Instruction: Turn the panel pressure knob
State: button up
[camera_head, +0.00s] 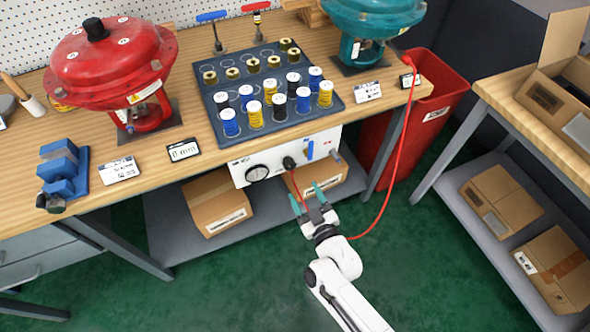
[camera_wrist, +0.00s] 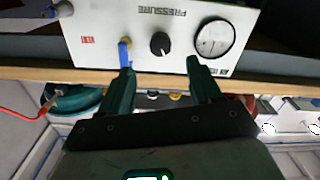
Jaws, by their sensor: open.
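The white pressure panel (camera_head: 272,166) is fixed under the front edge of the workbench. Its black pressure knob (camera_head: 288,162) sits between a round gauge (camera_head: 257,173) and a blue lever (camera_head: 310,150). In the wrist view the panel appears upside down, with the knob (camera_wrist: 160,44) above the gap between my fingertips. My gripper (camera_head: 305,191) is open and empty, in front of and a little below the panel in the head view. In the wrist view my gripper (camera_wrist: 160,66) has its left finger close to the blue lever (camera_wrist: 125,52). Nothing hides the knob there.
A red hose (camera_head: 384,205) loops from the panel area past my gripper to the teal actuator (camera_head: 368,22). A dark tray (camera_head: 222,110) of spools stands on the bench above. A lower shelf holds cardboard boxes (camera_head: 214,203). Green floor is clear in front.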

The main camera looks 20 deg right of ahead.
aim_at(291, 168)
jog(key=w+b, duration=0.1)
jog(key=w, duration=0.7)
jog(key=shift+w+b, duration=0.3)
jog(key=shift+w, duration=0.1)
jog(key=c, duration=1)
